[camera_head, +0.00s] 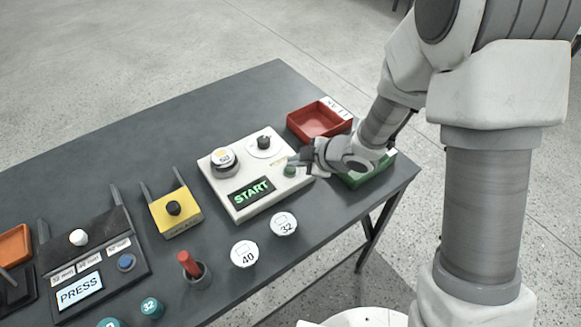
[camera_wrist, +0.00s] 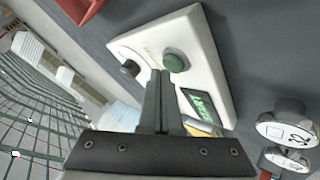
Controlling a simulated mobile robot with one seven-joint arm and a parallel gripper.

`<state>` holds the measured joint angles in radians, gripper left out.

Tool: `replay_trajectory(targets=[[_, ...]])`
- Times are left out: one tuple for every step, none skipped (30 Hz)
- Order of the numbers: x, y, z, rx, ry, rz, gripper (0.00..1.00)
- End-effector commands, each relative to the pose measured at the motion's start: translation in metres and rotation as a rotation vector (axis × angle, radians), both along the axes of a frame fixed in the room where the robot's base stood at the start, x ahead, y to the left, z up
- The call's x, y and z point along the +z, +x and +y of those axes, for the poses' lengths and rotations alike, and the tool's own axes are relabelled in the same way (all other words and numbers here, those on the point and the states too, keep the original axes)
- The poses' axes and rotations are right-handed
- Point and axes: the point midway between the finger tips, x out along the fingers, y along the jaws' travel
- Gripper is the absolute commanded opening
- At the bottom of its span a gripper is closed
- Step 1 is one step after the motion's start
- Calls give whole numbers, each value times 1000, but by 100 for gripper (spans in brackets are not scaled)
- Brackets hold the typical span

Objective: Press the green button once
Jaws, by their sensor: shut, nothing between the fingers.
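On the same box are a black knob (camera_head: 264,142) and a white-capped dial (camera_head: 223,156). A red tray (camera_head: 318,120) stands behind, and a green tray (camera_head: 376,170) lies under my wrist. Marked cylinders (camera_head: 284,223) stand in front. A yellow box (camera_head: 174,211) and a black PRESS panel (camera_head: 99,252) are left.

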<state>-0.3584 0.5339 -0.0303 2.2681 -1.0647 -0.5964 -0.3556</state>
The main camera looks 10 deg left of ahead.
Motion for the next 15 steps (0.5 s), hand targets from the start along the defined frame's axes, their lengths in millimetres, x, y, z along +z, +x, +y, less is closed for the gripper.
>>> replay_trajectory(targets=[[-1,0,0,0,0,0,0],[-1,0,0,0,0,0,0],[-1,0,0,0,0,0,0],[-2,0,0,0,0,0,0],[-2,0,0,0,0,0,0],[-3,0,0,0,0,0,0],[-3,0,0,0,0,0,0],[-3,0,0,-1,0,1,0],[-4,0,0,-1,0,1,0],[-4,0,0,-1,0,1,0],[-5,0,0,-1,0,1,0],[-5,0,0,-1,0,1,0],[-6,0,0,-1,0,1,0],[-6,0,0,-1,0,1,0],[-6,0,0,-1,0,1,0]])
